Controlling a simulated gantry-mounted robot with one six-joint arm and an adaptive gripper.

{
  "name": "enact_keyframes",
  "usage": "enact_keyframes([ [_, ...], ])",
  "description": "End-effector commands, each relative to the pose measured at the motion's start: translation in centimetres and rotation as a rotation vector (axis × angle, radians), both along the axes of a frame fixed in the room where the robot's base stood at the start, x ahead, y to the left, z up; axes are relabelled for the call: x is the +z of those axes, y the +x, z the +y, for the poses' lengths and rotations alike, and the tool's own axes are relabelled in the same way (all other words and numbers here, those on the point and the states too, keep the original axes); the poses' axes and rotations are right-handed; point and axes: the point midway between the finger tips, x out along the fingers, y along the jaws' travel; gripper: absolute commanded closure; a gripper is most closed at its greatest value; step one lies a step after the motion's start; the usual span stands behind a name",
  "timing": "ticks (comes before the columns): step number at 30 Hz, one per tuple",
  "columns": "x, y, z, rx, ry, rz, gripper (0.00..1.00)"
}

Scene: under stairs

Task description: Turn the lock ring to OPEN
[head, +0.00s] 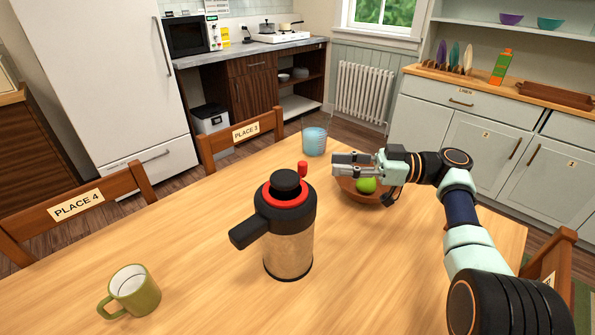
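A carafe (289,250) with a tan body and black top stands upright on the table, its black handle (250,232) pointing left. The red lock ring (268,198) lies around the base of the black knob (285,182) on top. No OPEN mark can be read, so the ring's setting cannot be told. My gripper (336,164) is to the right of and beyond the carafe, apart from it, over the brown bowl (349,188). Its two fingers point left with nothing visible held; the gap between them is unclear.
A green fruit (366,185) sits in the bowl. A small red object (302,168) shows just beyond the carafe, and a light-blue glass (314,142) stands behind. A green mug (133,292) is at the front left.

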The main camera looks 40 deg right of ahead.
Motion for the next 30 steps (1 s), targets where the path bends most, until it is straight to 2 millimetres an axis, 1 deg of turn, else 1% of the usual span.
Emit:
enact_keyframes([
  [5, 0.1, 1.6, 1.6, 0.003, 0.000, 0.001, 0.68],
  [7, -0.3, 2.7, 2.6, 0.004, -0.001, 0.001, 0.68],
  [9, -0.2, 3.6, 3.6, 0.004, -0.001, 0.001, 0.68],
  [12, -0.3, 4.7, 4.5, 0.003, 0.001, 0.002, 0.68],
  [16, -0.2, 5.3, 5.1, 0.001, 0.002, 0.003, 0.68],
  [23, -0.1, 5.4, 5.2, 0.001, 0.002, 0.003, 0.68],
  [29, -0.1, 5.4, 5.1, 0.001, 0.002, 0.003, 0.99],
  [30, -0.1, 5.4, 5.1, 0.001, 0.002, 0.003, 1.00],
])
